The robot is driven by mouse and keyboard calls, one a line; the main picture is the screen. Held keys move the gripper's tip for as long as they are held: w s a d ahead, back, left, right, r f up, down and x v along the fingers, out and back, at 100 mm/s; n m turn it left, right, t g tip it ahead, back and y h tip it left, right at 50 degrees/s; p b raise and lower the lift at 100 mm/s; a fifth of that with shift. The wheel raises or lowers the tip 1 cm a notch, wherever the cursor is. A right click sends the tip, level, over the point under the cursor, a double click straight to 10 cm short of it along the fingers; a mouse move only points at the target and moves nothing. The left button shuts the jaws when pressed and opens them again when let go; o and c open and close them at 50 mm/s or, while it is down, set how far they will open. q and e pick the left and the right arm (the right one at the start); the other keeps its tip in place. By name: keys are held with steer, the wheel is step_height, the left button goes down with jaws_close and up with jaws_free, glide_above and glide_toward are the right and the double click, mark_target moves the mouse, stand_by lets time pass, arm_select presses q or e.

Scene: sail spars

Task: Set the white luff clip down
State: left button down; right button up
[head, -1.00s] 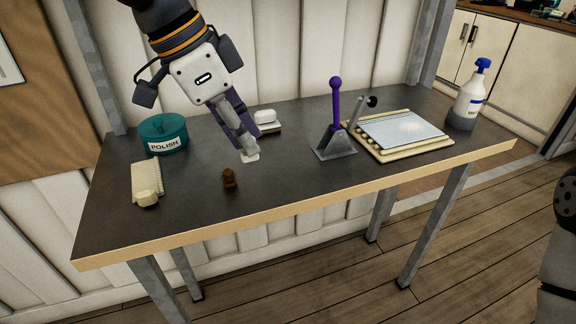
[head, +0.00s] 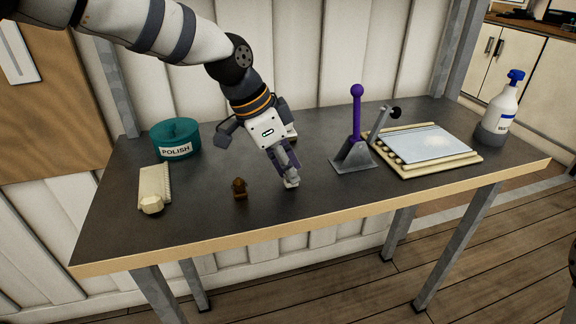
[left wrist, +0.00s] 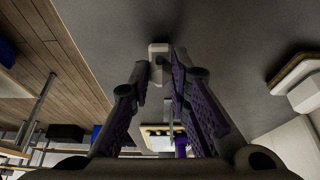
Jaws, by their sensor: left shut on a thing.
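The white luff clip (head: 291,183) is a small pale piece at the fingertips of my left gripper (head: 288,175). The gripper is shut on it and points down, low over the front middle of the dark worktop (head: 330,195). I cannot tell whether the clip touches the top. In the left wrist view the clip (left wrist: 158,50) shows as a pale block between the two finger ends of my left gripper (left wrist: 157,70). The fingers hide part of it. My right gripper is not in view.
A small brown object (head: 240,188) stands left of the gripper. A purple-handled lever (head: 357,125) and a cream tray (head: 435,165) are to the right, a spray bottle (head: 499,110) beyond. A teal polish tin (head: 176,140) and cream brush-like object (head: 153,188) are left. The front right is clear.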

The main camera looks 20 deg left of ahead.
arm_select(q)
steer(key=shift+f, duration=0.15)
steer(key=c, duration=1.5)
jaws_free()
steer(key=p+v, duration=0.1)
steer(key=v, duration=1.1)
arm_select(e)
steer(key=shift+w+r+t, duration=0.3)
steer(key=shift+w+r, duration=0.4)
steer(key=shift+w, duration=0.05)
